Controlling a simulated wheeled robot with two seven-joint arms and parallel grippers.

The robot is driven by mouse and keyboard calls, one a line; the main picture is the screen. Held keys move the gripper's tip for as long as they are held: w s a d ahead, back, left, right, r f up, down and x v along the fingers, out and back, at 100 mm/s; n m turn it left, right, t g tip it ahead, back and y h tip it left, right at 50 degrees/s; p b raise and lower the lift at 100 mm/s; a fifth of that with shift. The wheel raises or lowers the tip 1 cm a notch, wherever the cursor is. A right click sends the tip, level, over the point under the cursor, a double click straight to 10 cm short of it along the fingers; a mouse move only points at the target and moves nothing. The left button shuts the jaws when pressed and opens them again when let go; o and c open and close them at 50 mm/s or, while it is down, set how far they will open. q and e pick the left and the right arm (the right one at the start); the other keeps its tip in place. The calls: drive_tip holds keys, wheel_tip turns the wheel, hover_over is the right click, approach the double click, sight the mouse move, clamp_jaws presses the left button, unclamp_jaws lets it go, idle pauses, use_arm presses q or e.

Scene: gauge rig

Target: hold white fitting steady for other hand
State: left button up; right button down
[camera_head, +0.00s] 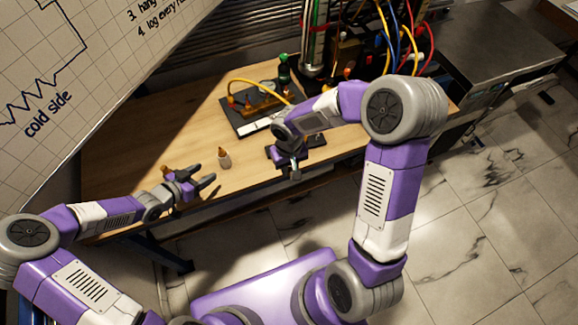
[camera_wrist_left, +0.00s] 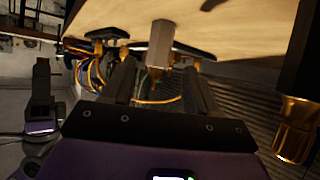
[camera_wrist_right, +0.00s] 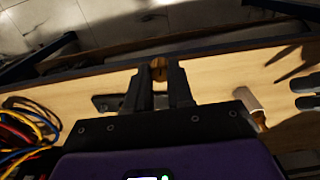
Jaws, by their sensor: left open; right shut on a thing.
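The white fitting (camera_head: 224,160) stands upright on the wooden table, pale with a brass-coloured tip. It also shows in the left wrist view (camera_wrist_left: 160,45), beyond and between my left fingers, and in the right wrist view (camera_wrist_right: 250,104). My left gripper (camera_head: 204,174) is open and empty, its fingers pointing towards the fitting without visible contact. My right gripper (camera_head: 293,172) is near the table's front edge, over a dark plate. In the right wrist view it is shut on a small brass-coloured piece (camera_wrist_right: 159,70), mostly hidden by the fingers.
Another brass-topped piece (camera_head: 167,171) is just behind my left gripper; it looms close in the left wrist view (camera_wrist_left: 295,140). A dark board (camera_head: 243,122) with brass parts and a yellow hose lies farther back. The table (camera_head: 150,140) is clear at the left.

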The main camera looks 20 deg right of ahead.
sight(220, 162)
use_arm(q)
drive_tip(key=shift+w+d+f+b, duration=0.2)
drive_tip(key=shift+w+d+b, duration=0.05)
drive_tip(key=shift+w+b, duration=0.15)
use_arm(e)
drive_tip(key=shift+f, duration=0.45)
use_arm(q)
drive_tip(key=b+x, duration=0.5)
drive_tip(key=x, duration=0.2)
drive_tip(key=shift+w+d+f+b, duration=0.1)
drive_tip(key=shift+d+f+b, duration=0.05)
drive_tip(key=shift+d+b, duration=0.15)
drive_tip(key=shift+w+d+f, duration=0.25)
drive_tip(key=shift+w+d, duration=0.1)
drive_tip(key=shift+d, duration=0.15)
use_arm(e)
wheel_tip(220, 162, down, 6)
use_arm(q)
drive_tip(key=c, duration=1)
use_arm(e)
drive_tip(key=shift+w, duration=0.1)
